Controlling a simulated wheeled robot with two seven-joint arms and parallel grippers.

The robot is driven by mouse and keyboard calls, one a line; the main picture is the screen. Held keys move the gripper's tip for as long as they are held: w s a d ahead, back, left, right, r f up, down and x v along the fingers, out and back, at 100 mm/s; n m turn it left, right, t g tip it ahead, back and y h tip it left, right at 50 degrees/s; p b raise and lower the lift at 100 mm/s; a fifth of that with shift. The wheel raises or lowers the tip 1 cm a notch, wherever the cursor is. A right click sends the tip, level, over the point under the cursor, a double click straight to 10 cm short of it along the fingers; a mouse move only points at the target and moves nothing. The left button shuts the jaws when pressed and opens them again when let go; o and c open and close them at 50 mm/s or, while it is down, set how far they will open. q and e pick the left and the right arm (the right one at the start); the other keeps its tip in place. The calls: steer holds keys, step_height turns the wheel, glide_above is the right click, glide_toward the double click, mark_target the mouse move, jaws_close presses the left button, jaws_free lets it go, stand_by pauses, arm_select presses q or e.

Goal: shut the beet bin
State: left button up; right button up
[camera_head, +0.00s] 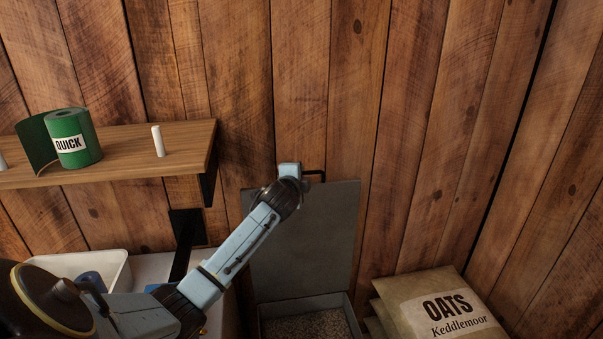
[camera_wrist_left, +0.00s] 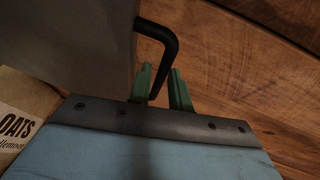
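An open bin (camera_head: 352,303) stands against the wall, with brown granular feed inside; no label shows on it. Its grey lid (camera_head: 328,235) stands upright, leaning back by the wall, and also shows in the left wrist view (camera_wrist_left: 75,45). A black bar handle (camera_head: 316,172) sits at the lid's top edge. My left gripper (camera_head: 290,170) is at this handle. My right gripper is not in view.
Oats sacks (camera_head: 450,308) lie right of the bin. A wooden shelf (camera_head: 120,160) at the left holds a green roll (camera_head: 72,138) and a white cylinder (camera_head: 158,141). A white tub (camera_head: 112,268) sits below the shelf. Plank wall stands close behind the lid.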

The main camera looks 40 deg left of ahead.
arm_select(q)
steer(key=shift+x, duration=1.65)
jaws_close()
